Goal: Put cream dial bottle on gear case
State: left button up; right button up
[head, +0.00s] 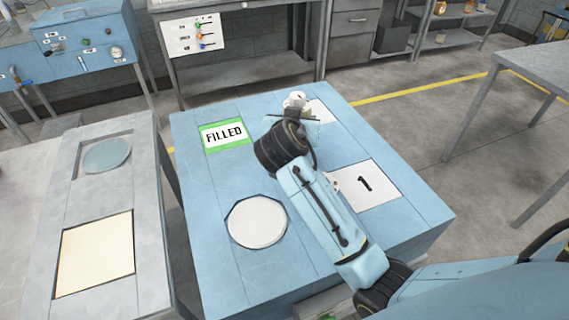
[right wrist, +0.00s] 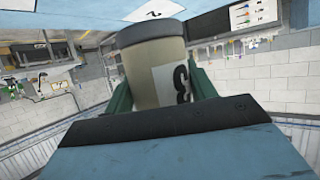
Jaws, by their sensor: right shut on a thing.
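A cream bottle (right wrist: 155,70) with a dark grey end and a white label reading 3 fills the middle of the right wrist view. My right gripper (right wrist: 160,92) is shut on it, with a green finger on each side. In the head view my right arm reaches over the blue bench, and its gripper end (head: 298,106) is near a white card at the far side, largely hidden by my own wrist. A small pale piece shows there. I cannot tell which thing is the gear case. My left gripper is not in view.
The blue bench top (head: 200,185) bears a green-edged FILLED card (head: 225,134), a pale round disc (head: 256,221) and a card reading 1 (head: 366,186). A grey bench (head: 148,190) stands left. A blue cabinet (head: 85,42) and grey shelves (head: 452,30) stand behind.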

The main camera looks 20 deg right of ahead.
jog(key=w+m+h, duration=0.1)
jog(key=w+m+g+h+b, duration=0.1)
jog(key=shift+w+f+g, duration=0.15)
jog(key=shift+w+g, duration=0.15)
jog(key=shift+w, duration=0.05)
notch_tip(320, 180, down, 5)
jog(key=shift+d+f+b, duration=0.1)
jog(key=shift+d+b, duration=0.05)
jog(key=shift+b, duration=0.4)
jog(key=shift+f, duration=0.6)
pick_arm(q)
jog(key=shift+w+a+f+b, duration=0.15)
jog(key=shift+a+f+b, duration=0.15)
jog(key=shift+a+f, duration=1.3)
pick_arm(e)
jog(key=shift+f, duration=1.6)
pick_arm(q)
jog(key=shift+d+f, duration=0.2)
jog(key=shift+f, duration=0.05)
pick_arm(e)
jog(key=shift+f, duration=0.1)
jog(key=o, duration=1.2)
jog(key=shift+c, duration=0.2)
